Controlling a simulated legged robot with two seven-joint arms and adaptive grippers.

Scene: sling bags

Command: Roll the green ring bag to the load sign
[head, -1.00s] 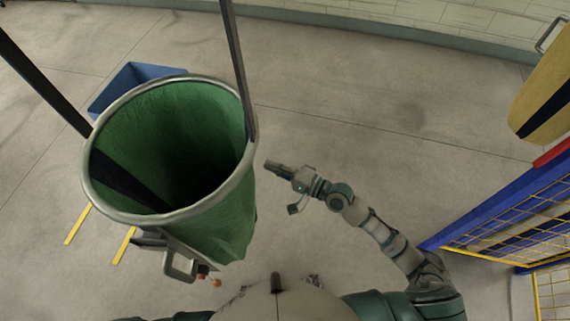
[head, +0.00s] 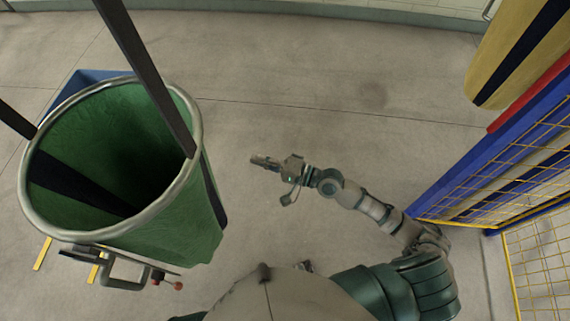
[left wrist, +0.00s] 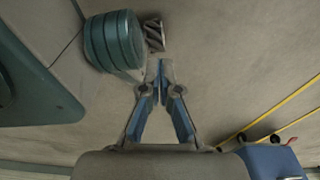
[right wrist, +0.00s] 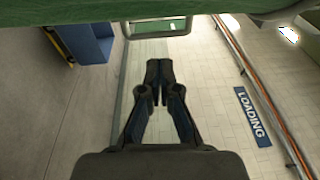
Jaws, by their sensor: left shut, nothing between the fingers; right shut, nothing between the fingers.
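The green ring bag (head: 185,232) hangs at the left of the head view, its round metal rim facing up and dark straps (head: 150,75) running up out of view. A metal handle (head: 125,266) sits at its near lower side. Green fabric (right wrist: 220,8) also crosses the top of the right wrist view. My right gripper (head: 262,161) is shut and empty, to the right of the bag and apart from it. My left gripper (left wrist: 159,75) is shut and empty in the left wrist view. A blue LOADING sign (right wrist: 251,117) shows on the pale tiled wall in the right wrist view.
A blue bin (head: 75,82) is partly hidden behind the bag. The floor between bag and fence is clear.

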